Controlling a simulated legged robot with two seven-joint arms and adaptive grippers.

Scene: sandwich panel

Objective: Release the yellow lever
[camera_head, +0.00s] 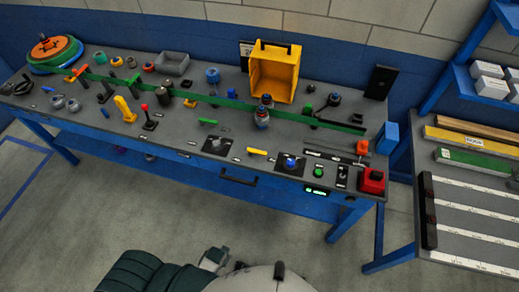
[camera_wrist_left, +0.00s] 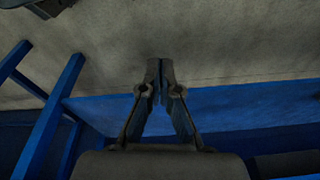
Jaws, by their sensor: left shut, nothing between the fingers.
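A yellow lever (camera_head: 125,108) stands tilted on the left part of the grey workbench panel (camera_head: 185,135) in the head view. It is to the left of a small red-topped lever. No gripper is touching it in the head view. My left gripper (camera_wrist_left: 160,72) shows in the left wrist view with its fingers together and empty. It is over grey floor and a blue frame, and the lever is not in that view. My right gripper is not in either view.
A yellow bin (camera_head: 274,72) stands at the back of the bench. A long green bar (camera_head: 215,100) crosses the panel behind the levers. A red button box (camera_head: 372,181) sits at the right end. A side table (camera_head: 465,215) stands at right. Floor in front is clear.

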